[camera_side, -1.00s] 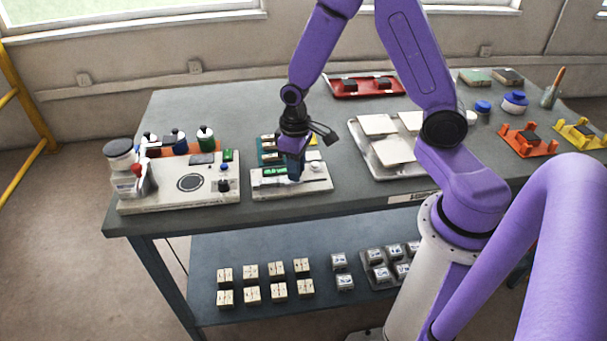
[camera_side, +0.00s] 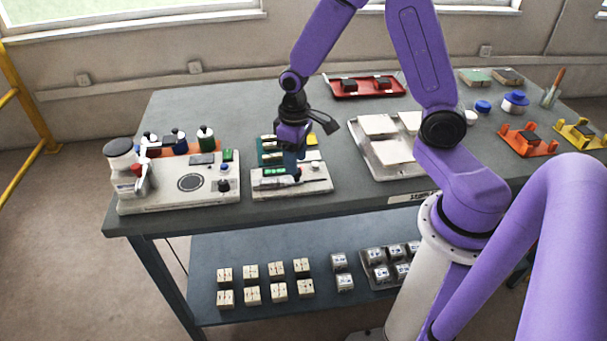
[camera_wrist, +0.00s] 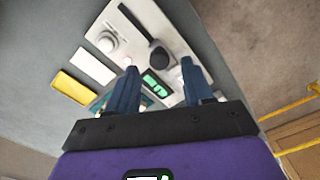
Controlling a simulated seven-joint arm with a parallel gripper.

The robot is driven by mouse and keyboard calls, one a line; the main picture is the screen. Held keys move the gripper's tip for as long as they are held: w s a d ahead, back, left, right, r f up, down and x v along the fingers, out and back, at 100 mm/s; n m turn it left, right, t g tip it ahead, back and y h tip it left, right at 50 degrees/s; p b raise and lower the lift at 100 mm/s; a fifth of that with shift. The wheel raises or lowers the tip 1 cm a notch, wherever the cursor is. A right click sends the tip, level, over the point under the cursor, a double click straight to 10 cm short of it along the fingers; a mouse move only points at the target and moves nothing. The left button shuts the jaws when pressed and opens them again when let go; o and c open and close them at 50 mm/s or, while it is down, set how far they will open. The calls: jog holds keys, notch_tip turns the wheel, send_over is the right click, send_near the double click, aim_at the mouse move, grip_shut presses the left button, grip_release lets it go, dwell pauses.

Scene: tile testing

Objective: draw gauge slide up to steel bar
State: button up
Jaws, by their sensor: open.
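The gauge (camera_side: 265,190) is a white flat unit on the bench, left of centre in the side view, with a lit green display. In the wrist view the gauge (camera_wrist: 185,45) shows its green display (camera_wrist: 155,84), a white round knob (camera_wrist: 107,42) and a dark grey block (camera_wrist: 162,58) near a thin dark bar (camera_wrist: 136,23). The block looks like the slide; I cannot tell for certain which part is the steel bar. My gripper (camera_side: 290,172) is above the gauge, pointing down. In the wrist view my gripper (camera_wrist: 159,70) has its blue fingers apart with nothing held between them.
A white tester base (camera_side: 150,205) with bottles behind it stands left of the gauge. A teal rack (camera_side: 268,152) is close behind it. A tray of pale tiles (camera_side: 372,160) lies to the right. Bare bench lies between the gauge and that tray.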

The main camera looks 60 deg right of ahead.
jog(key=shift+r, duration=1.6)
jog(key=shift+s+a+r, duration=0.15)
jog(key=shift+s+a, duration=0.1)
jog(key=s+a+r+n, duration=0.1)
jog(key=s+r+n, duration=0.1)
jog(key=s, duration=0.5)
jog(key=s+a+r+n, duration=0.2)
jog(key=s+r+n, duration=0.1)
jog(key=s, duration=0.4)
jog(key=s+a+r+n, duration=0.1)
jog(key=s+r+n, duration=0.2)
jog(key=s, duration=0.4)
jog(key=shift+s+a+n, duration=0.3)
jog(key=shift+s+n, duration=0.05)
jog(key=shift+n, duration=0.45)
jog(key=shift+c, duration=0.3)
